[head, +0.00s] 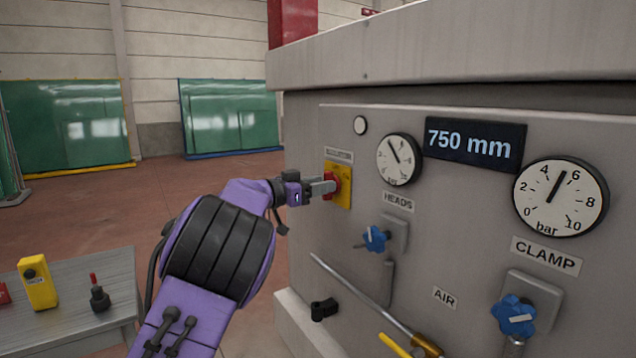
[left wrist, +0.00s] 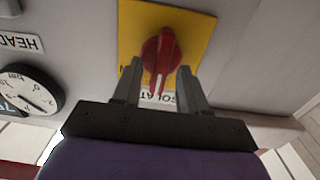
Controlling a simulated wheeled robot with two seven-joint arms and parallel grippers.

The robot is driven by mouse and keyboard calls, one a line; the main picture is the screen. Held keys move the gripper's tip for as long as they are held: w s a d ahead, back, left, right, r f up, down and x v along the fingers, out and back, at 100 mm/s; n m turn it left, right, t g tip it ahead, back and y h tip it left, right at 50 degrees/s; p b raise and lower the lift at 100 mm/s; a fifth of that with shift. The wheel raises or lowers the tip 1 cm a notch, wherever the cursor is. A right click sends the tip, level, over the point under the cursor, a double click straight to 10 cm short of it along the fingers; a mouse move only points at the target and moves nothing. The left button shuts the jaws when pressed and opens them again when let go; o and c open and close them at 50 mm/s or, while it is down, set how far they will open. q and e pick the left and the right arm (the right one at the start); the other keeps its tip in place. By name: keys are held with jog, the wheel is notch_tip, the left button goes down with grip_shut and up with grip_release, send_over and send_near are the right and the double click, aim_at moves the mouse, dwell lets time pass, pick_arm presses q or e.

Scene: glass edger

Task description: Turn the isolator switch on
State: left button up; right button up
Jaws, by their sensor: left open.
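The isolator switch is a red rotary handle (head: 331,185) on a yellow plate (head: 343,190), on the left part of the grey machine panel. In the left wrist view the red handle (left wrist: 159,62) sits on its yellow plate (left wrist: 196,38). Its pale pointer mark runs toward the gripper. My left gripper (head: 328,187) is at the switch, pointing at the panel. In the left wrist view its two fingers (left wrist: 159,82) are apart, one on each side of the handle's lower end. I cannot tell whether they touch it. My right gripper is not in view.
The panel also carries a heads gauge (head: 399,160), a clamp gauge (head: 560,196), a 750 mm display (head: 474,144) and blue knobs (head: 374,239) (head: 514,316). A rod (head: 362,295) slants below. A grey bench (head: 92,318) stands at lower left.

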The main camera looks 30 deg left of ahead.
pick_arm(q)
grip_shut()
jog(key=shift+s+d+f+m+b, duration=0.1)
jog(key=shift+m+b, duration=1.35)
jog(key=shift+m, duration=0.55)
jog(key=shift+d+f+m+b, duration=0.1)
jog(key=shift+m+b, duration=1.4)
jog(key=shift+m, duration=0.5)
jog(key=shift+s+d+f+m+b, duration=0.1)
jog(key=shift+m+b, duration=1.35)
jog(key=shift+m, duration=0.55)
jog(key=shift+r, duration=0.1)
